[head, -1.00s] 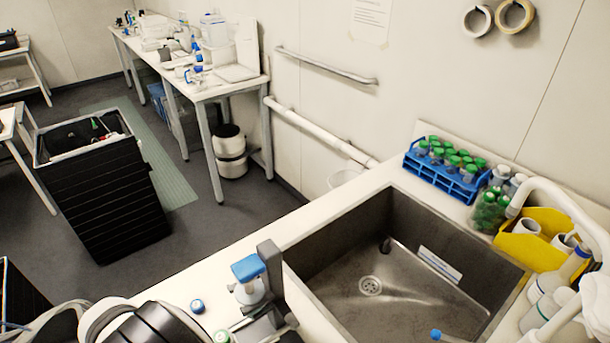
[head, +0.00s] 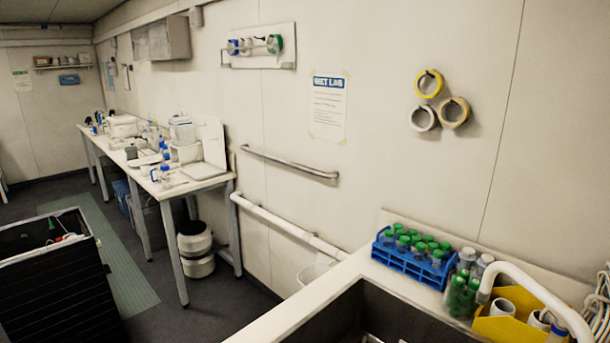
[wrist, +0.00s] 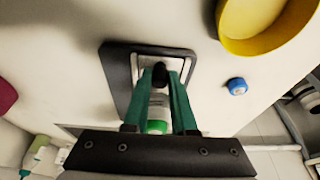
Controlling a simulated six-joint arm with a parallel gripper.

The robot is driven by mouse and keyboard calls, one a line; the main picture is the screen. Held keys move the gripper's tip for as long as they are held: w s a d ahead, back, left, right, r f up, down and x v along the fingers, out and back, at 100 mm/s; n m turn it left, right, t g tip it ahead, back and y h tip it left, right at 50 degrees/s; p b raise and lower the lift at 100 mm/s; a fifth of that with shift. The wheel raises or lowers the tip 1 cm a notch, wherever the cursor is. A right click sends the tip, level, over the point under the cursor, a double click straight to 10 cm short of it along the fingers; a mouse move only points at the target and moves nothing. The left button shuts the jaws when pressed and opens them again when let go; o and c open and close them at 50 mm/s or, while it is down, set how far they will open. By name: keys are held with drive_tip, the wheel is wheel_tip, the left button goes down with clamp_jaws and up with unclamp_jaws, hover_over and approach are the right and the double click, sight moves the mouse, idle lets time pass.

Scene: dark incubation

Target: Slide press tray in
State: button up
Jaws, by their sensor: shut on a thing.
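In the wrist view my gripper (wrist: 160,75) has two teal fingers that close in on a small black knob (wrist: 159,71). The knob sits at a pale metallic plate, which looks like the press tray (wrist: 150,62), inside a dark frame (wrist: 115,75) on a white surface. A clear container with a green cap (wrist: 157,126) shows between the fingers, nearer the gripper's base. Whether the fingers touch it I cannot tell. The fingers hide part of the plate, so how far in it sits is unclear. The head view shows neither my gripper nor the press.
A yellow round dish (wrist: 240,45) and a blue cap (wrist: 237,86) lie on the white surface near my gripper. In the head view, a blue rack (head: 400,262) of green-capped tubes and a yellow holder (head: 500,328) stand beside the sink (head: 345,325).

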drive_tip(key=shift+w+d, duration=1.3)
drive_tip(key=shift+d, duration=0.15)
drive_tip(key=shift+w+d, duration=1.4)
drive_tip(key=shift+d, duration=0.1)
drive_tip(key=o, duration=0.7)
drive_tip(key=s+a, duration=0.4)
drive_tip(key=shift+a, duration=0.25)
